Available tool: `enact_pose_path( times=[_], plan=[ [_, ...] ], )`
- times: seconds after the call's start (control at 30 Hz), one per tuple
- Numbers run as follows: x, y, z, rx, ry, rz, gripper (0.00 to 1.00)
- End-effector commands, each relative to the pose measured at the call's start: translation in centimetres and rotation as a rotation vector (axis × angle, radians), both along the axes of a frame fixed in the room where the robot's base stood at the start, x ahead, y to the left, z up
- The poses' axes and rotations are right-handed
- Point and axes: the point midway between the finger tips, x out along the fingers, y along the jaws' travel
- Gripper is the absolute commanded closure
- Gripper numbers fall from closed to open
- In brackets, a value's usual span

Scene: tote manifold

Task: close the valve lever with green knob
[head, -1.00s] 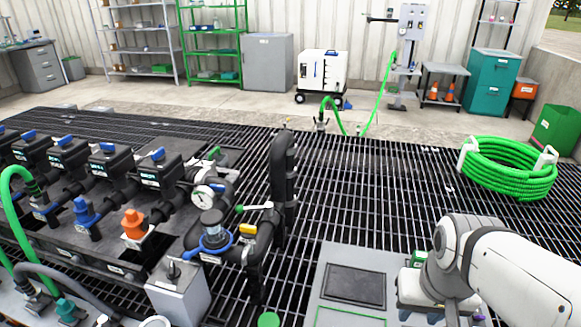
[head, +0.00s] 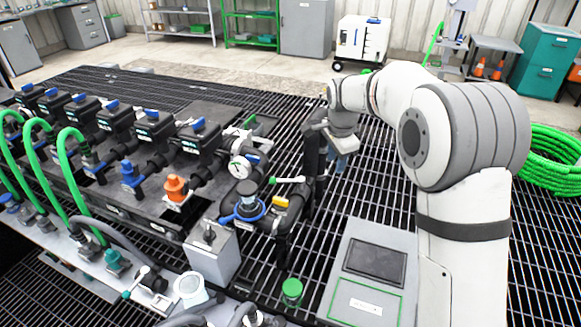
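A white lever with a green knob (head: 274,180) sits on the black pipework right of the pressure gauge. The lever lies roughly level, its knob pointing left and its other end by the black upright pipe (head: 313,160). My gripper (head: 343,158) hangs from my arm just right of that pipe, above and to the right of the lever, apart from it. Its fingers are small and partly hidden by the wrist, so I cannot tell whether they are open. Another white lever with a teal-green tip (head: 128,293) is at the lower left.
A pressure gauge (head: 240,167) and a blue ring handwheel (head: 246,212) stand left of the lever. A grey box (head: 210,253) is in front. A green-capped post (head: 292,288) and a grey panel (head: 368,290) are nearer. Open grating lies behind the pipework.

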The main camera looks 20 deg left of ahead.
Motion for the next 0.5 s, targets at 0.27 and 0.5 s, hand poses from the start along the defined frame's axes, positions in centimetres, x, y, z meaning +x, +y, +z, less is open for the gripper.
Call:
enact_pose_path(
  times=[0.27, 0.5],
  plan=[
    [3.9, 11.8, -5.3, 0.062, 0.012, -0.268, 0.65],
    [4.5, 15.3, -7.7, 0.086, 0.016, -0.369, 0.65]
  ],
)
